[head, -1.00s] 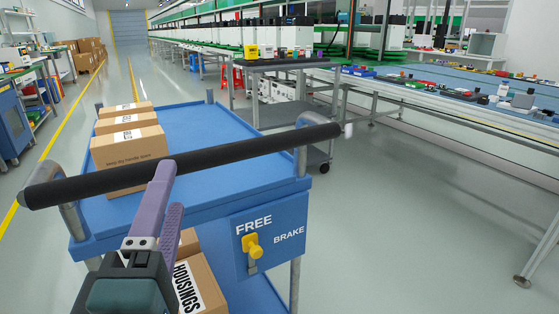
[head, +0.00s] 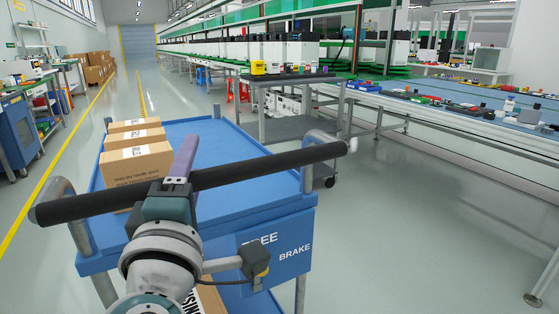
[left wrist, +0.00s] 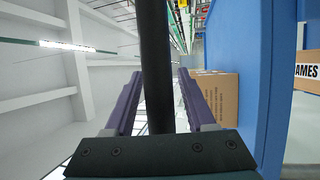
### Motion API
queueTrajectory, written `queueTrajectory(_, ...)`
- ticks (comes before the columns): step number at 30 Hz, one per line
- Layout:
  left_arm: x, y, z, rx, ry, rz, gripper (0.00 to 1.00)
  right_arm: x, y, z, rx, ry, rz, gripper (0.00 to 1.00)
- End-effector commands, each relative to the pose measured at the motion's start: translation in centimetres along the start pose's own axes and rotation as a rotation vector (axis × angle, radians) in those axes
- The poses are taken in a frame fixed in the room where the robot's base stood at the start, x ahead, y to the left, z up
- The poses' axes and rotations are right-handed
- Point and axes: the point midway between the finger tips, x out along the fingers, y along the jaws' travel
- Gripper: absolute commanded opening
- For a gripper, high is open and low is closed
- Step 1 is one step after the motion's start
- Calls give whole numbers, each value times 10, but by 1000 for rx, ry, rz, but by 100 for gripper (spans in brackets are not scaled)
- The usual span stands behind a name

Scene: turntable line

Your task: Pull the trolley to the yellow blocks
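The blue trolley (head: 235,216) stands in front of me with a black handle bar (head: 265,166) across its near end. My left gripper (head: 181,160) is at the bar, left of its middle. In the left wrist view its two purple fingers (left wrist: 160,90) stand apart on either side of the bar (left wrist: 154,50), with narrow gaps showing, so it looks open around it. A panel on the trolley reads BRAKE (head: 295,252); my wrist partly hides the word FREE and the yellow lever. I cannot make out yellow blocks on the floor. My right gripper is out of view.
Several cardboard boxes (head: 137,165) ride on the trolley's top; another box (head: 208,297) is on its lower shelf. A grey cart (head: 290,128) with small items stands beyond it. A long workbench (head: 455,125) runs along the right. The floor at right is clear.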

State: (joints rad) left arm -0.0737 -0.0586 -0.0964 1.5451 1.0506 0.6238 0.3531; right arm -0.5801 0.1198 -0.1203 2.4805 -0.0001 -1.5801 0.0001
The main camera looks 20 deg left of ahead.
Motion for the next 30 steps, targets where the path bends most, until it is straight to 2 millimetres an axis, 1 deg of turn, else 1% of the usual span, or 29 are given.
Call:
queueTrajectory(1, 0, 0, 0, 0, 0, 0, 48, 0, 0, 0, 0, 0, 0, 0)
queueTrajectory(2, 0, 0, 0, 0, 0, 0, 45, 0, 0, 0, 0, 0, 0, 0)
queueTrajectory(14, 0, 0, 0, 0, 0, 0, 0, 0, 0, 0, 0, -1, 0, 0)
queueTrajectory(30, 0, 0, 0, 0, 0, 1, 0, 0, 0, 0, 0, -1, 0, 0)
